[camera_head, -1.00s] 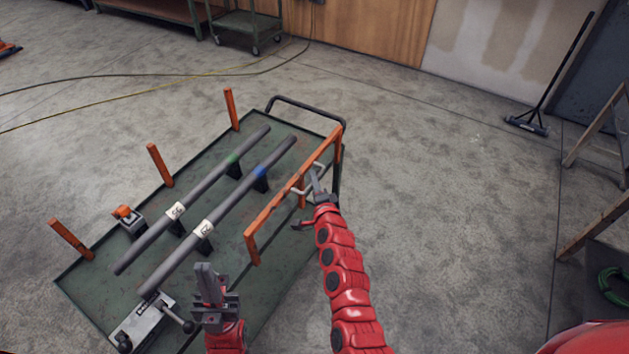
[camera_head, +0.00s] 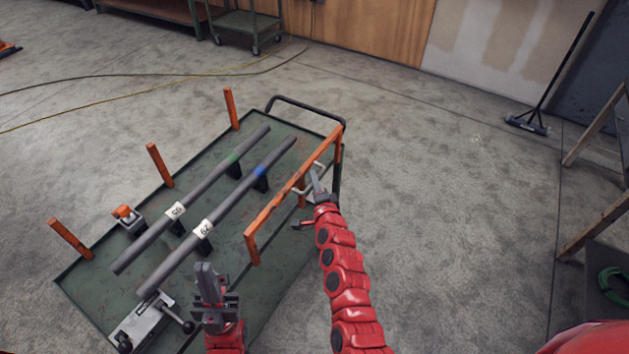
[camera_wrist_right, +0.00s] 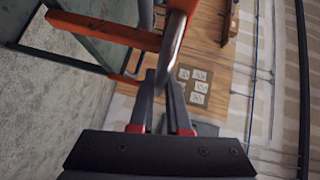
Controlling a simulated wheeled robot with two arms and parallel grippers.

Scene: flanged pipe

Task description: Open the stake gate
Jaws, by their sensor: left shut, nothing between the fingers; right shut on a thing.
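The orange stake gate (camera_head: 283,203) stands along the right edge of the green cart (camera_head: 222,268), its long rail running parallel to that edge. A pale handle (camera_head: 318,165) sticks out from the rail. My right gripper (camera_head: 316,172) is shut on this handle at the gate's outer side. In the right wrist view the grey handle (camera_wrist_right: 177,50) curves down between my fingers (camera_wrist_right: 162,100), with the orange gate bar (camera_wrist_right: 105,30) beyond. My left gripper (camera_head: 207,270) is shut and empty over the cart's near part, near the pipe ends.
Several orange stakes (camera_head: 160,165) stand on the far left edge. A metal vise-like device (camera_head: 142,325) sits at the near corner.

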